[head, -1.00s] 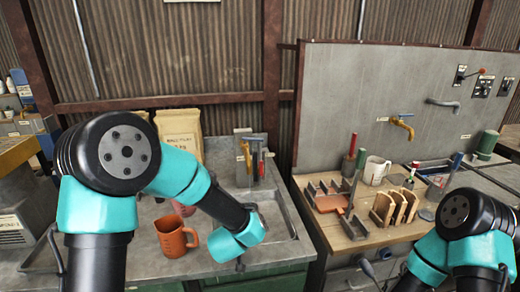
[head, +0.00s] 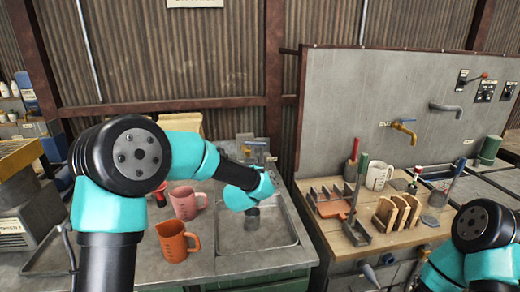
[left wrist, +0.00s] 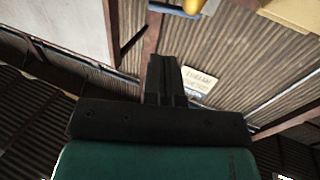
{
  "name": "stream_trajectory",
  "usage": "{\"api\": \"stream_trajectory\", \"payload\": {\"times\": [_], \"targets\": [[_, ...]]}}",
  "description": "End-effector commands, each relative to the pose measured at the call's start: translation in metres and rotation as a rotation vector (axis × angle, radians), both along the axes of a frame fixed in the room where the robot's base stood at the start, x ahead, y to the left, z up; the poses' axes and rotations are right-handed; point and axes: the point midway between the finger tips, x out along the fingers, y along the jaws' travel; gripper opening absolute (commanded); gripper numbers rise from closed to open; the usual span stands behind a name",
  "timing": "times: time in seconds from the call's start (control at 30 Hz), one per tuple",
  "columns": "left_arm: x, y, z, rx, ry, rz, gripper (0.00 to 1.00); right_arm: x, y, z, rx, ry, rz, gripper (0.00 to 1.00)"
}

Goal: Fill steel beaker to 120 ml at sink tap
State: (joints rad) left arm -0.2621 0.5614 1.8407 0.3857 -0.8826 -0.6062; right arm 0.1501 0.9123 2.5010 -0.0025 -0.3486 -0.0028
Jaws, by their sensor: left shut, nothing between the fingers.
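My left gripper (left wrist: 165,78) is shut and empty in the left wrist view, its dark fingers together. A yellow tap part with a blue handle (left wrist: 190,6) shows beyond the fingertips at the top edge. In the head view my left wrist is over the sink (head: 288,242), and its fingers are hard to make out near the back. A yellow tap (head: 258,146) is partly visible there. A small grey object (head: 252,214) shows below my wrist, mostly hidden; I cannot tell whether it is the steel beaker. My right gripper is out of view.
An orange jug (head: 174,243) and a pink jug (head: 184,204) stand on the counter left of the sink. The wooden bench (head: 352,238) at the right holds a white mug (head: 378,174), racks and tools.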

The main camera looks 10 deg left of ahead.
Motion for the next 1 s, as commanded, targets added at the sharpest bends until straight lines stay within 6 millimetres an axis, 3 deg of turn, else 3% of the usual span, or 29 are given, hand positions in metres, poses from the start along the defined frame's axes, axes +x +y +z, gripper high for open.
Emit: {"api": "stream_trajectory", "payload": {"times": [0.7, 1.0], "targets": [[0.099, 0.004, -0.001, -0.001, 0.001, 0.001, 0.00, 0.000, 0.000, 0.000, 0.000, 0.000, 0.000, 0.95], [0.128, 0.005, 0.000, -0.001, 0.001, 0.000, 0.00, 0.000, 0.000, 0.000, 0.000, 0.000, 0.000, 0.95]]}}
